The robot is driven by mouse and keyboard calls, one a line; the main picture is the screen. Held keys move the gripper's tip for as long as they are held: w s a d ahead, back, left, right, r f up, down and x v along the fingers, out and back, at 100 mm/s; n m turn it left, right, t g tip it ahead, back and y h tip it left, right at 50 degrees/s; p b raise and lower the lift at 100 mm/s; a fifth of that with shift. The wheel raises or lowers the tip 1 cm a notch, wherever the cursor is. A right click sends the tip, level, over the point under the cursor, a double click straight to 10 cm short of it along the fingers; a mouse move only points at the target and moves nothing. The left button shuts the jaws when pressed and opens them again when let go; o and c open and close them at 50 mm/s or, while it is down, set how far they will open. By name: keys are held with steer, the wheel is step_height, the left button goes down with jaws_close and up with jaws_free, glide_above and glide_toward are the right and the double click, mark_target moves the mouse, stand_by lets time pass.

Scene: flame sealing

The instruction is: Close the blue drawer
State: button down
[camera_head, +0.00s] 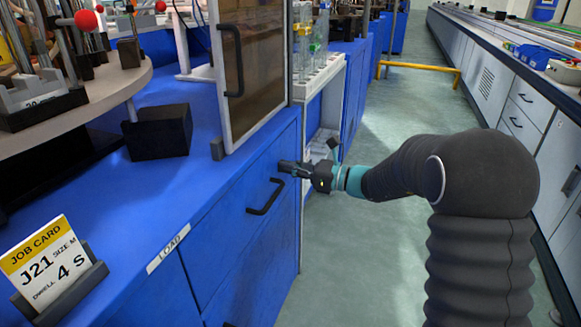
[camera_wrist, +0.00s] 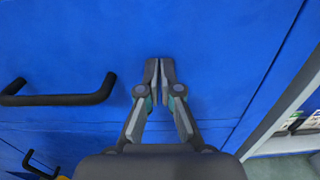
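The blue drawer (camera_head: 240,225) has a black bar handle (camera_head: 265,198) on its front. The drawer front also fills much of the wrist view (camera_wrist: 215,40), with the handle (camera_wrist: 60,98) left of my fingers. My gripper (camera_head: 283,167) is by the upper right part of the front, right of and above the handle. In the wrist view my gripper (camera_wrist: 159,64) has its two fingertips together, with nothing seen between them, pointing at the bare blue front. I cannot tell whether they touch it, or how far out the drawer stands.
A framed door panel (camera_head: 250,65) with a black handle rises above the drawer. A job card (camera_head: 48,262), a black block (camera_head: 160,132) and a LOAD label (camera_head: 168,248) are on the blue bench. A lower handle (camera_wrist: 38,166) shows in the wrist view. The aisle floor (camera_head: 350,260) is open.

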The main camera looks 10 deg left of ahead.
steer(key=s+d, duration=0.2)
steer(key=d, duration=1.1)
steer(key=s+d+f+n+g+h, duration=0.2)
steer(key=s+f+n+h, duration=0.15)
steer(key=f, duration=0.45)
steer(key=s+d+f+n+g+h, duration=0.1)
steer(key=s+d+f+n+h, duration=0.1)
steer(key=s+n+h, duration=0.3)
steer(key=s+d+f+n+g+h, duration=0.1)
steer(key=s+d+n, duration=0.15)
steer(key=s, duration=0.35)
steer(key=s+d+r+n+t+h, duration=0.3)
steer(key=s+d+r+n+h, duration=0.1)
steer(key=s, duration=0.4)
steer(key=s+d+r+n+t+h, duration=0.3)
steer(key=s+d+r+n+h, duration=0.1)
steer(key=s+d, duration=0.3)
steer(key=shift+s+d+r+n+t, duration=0.3)
steer(key=shift+s+r+n+t, duration=0.1)
steer(key=shift+s+r, duration=0.45)
